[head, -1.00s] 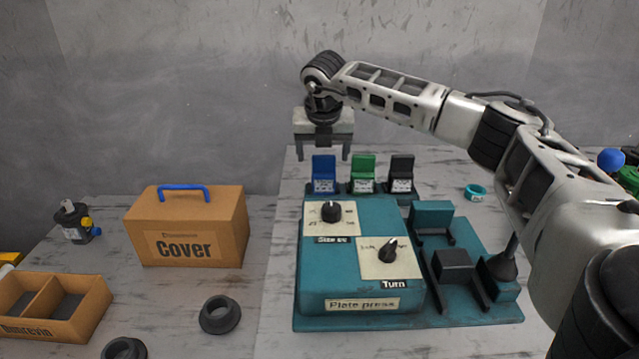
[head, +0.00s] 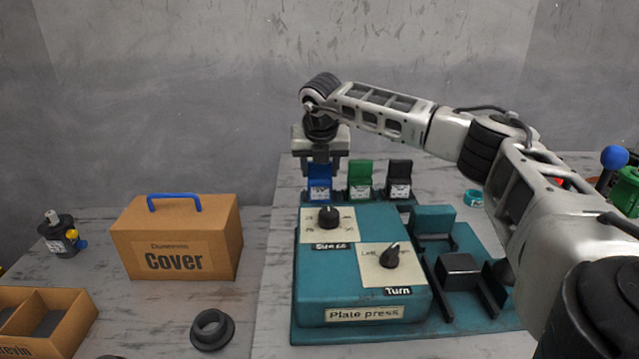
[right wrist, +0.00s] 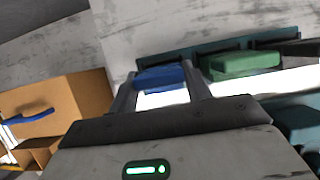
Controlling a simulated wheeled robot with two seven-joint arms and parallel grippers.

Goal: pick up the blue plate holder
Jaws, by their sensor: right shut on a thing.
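The blue plate holder (head: 319,186) stands at the left end of a row of three holders behind the plate press. My right gripper (head: 320,168) reaches down on it from above and is shut on its upper part. In the right wrist view the blue holder (right wrist: 162,77) sits between the two fingers of the right gripper (right wrist: 158,85). The holder is upright and appears to be still in its rack. My left gripper is not in view.
A green holder (head: 359,178) and a black holder (head: 398,177) stand close to the right of the blue one. The teal plate press (head: 350,290) is in front. A cardboard Cover box (head: 178,240) with a blue handle stands at left.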

